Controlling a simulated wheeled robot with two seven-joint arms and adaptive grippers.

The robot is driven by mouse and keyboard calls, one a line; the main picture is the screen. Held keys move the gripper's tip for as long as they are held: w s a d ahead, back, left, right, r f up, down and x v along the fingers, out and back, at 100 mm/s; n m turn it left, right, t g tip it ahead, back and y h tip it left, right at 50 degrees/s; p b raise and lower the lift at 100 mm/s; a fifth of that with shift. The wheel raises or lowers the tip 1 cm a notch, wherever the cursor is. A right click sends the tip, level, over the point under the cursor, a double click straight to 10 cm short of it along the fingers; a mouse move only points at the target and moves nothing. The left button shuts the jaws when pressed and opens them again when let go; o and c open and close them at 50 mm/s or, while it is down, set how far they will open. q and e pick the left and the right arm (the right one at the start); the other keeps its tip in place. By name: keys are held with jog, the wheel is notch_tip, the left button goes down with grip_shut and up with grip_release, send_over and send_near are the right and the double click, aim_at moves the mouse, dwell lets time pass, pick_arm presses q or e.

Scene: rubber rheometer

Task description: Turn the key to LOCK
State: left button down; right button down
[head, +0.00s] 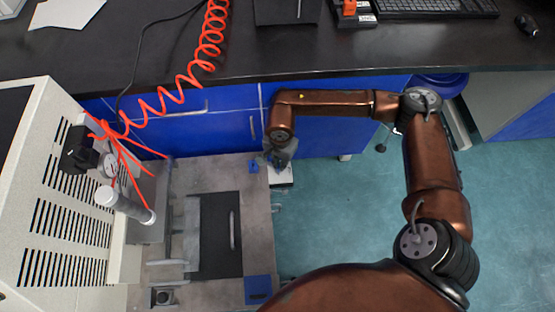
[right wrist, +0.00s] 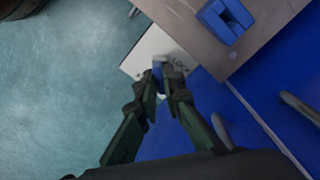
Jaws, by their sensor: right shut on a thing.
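In the right wrist view a white plate (right wrist: 146,50) bears printed lettering that reads LOCK, partly covered by my fingers. A small blue and pale key (right wrist: 158,72) stands at the plate, between the fingertips. My right gripper (right wrist: 160,86) is shut on the key, with one green-padded finger on each side of it. In the head view the right gripper (head: 279,162) is over the white plate (head: 281,178) at the right edge of the grey machine table, and it hides the key. The key's exact angle cannot be told. My left gripper is not in view.
A blue block (right wrist: 225,18) sits on the grey metal surface close to the plate. Blue cabinets (head: 330,138) with handles stand behind, under the black worktop (head: 330,45). A coiled red hose (head: 208,40) hangs at the left. The teal floor (head: 350,220) at the right is open.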

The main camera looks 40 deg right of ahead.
jog(key=shift+n, duration=0.5)
jog(key=shift+w, duration=0.1)
